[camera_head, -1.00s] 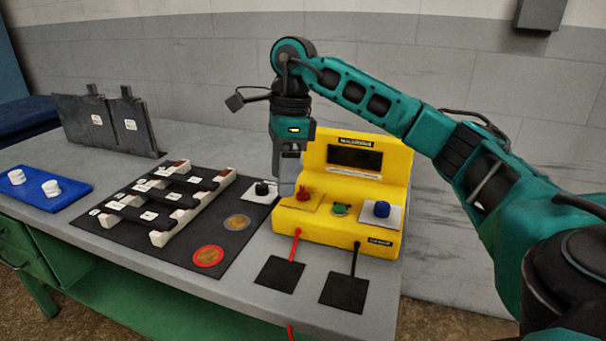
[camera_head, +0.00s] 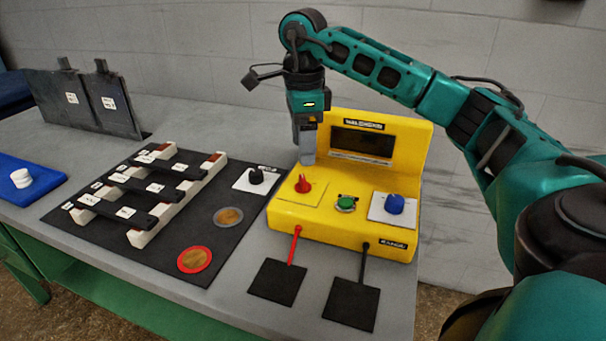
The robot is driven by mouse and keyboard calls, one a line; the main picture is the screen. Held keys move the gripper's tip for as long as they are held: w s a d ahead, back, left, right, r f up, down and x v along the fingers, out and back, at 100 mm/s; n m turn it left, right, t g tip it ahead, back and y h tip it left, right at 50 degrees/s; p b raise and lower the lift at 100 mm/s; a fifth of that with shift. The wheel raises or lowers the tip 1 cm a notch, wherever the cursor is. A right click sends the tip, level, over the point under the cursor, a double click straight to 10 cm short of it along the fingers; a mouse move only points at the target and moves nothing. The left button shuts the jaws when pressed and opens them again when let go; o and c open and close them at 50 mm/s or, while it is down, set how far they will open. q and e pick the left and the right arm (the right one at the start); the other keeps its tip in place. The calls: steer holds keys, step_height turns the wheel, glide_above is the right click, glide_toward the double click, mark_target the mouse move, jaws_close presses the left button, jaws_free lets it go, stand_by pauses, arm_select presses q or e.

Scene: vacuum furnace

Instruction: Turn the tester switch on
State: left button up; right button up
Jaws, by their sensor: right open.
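The yellow tester (camera_head: 340,222) stands on the grey bench with a dark display (camera_head: 362,143) on its raised back. A red knob (camera_head: 303,184), a green button (camera_head: 346,203) and a blue knob (camera_head: 394,204) sit along its front top. Which of these is the switch, I cannot read. My right gripper (camera_head: 308,158) points down, open, over the left part of the tester. Its fingertips show just above and behind the red knob, apart from it, with nothing between them. My left gripper is out of view.
A black knob on a white plate (camera_head: 243,181) sits left of the tester. A dark mat (camera_head: 160,254) holds a white-railed rack with black bars and two round discs. Two black pads (camera_head: 350,304) on leads lie in front. A blue tray (camera_head: 25,190) is far left.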

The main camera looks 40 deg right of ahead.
mark_target(303, 179)
step_height(303, 179, down, 6)
steer(key=shift+f, duration=0.55)
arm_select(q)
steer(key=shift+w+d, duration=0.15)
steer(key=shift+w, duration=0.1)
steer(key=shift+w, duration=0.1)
arm_select(e)
steer(key=shift+c, duration=0.5)
steer(key=c, duration=1)
steer(key=shift+o, duration=0.2)
